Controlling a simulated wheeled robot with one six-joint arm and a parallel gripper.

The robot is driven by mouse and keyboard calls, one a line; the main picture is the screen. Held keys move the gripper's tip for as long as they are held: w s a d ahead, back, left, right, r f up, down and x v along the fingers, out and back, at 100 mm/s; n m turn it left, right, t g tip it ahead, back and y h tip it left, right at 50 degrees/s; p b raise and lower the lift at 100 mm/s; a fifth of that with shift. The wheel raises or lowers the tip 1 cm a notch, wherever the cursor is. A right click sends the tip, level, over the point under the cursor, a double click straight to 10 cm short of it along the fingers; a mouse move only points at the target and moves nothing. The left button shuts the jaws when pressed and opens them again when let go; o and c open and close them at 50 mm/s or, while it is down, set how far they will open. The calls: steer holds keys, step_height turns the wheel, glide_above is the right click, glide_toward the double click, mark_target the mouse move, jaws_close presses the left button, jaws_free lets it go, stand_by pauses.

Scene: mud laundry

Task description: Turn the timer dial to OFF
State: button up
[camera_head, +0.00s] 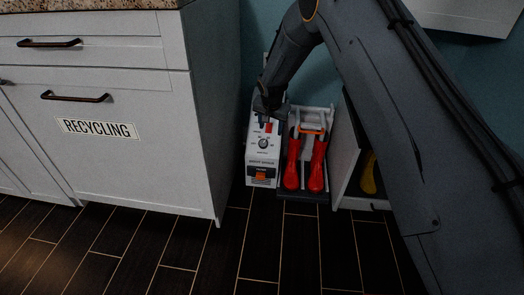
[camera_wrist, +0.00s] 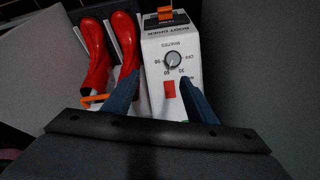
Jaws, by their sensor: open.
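The timer dial (camera_head: 263,143) is a round knob with a dark ring on the top face of a white boot dryer box (camera_head: 262,166). The wrist view shows the dial (camera_wrist: 173,60) upside down, with the markings OFF, 30, 60 and 90 around it. Which mark its pointer faces is too small to tell. My gripper (camera_head: 266,116) is above the back of the box. A red switch (camera_wrist: 170,89) shows between the fingers.
Red boots (camera_head: 304,166) stand on a rack right of the box. A white recycling cabinet (camera_head: 120,125) is close on the left. An open cubby with a yellow item (camera_head: 368,173) is on the right. The dark floor in front is clear.

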steer(key=b, duration=0.2)
glide_toward(263, 142)
steer(key=f, duration=0.1)
steer(key=b+x, duration=0.3)
steer(key=x, duration=0.4)
steer(key=shift+w+f, duration=0.2)
steer(key=shift+w, duration=0.05)
steer(key=c, duration=1.1)
steer(key=shift+o, duration=0.2)
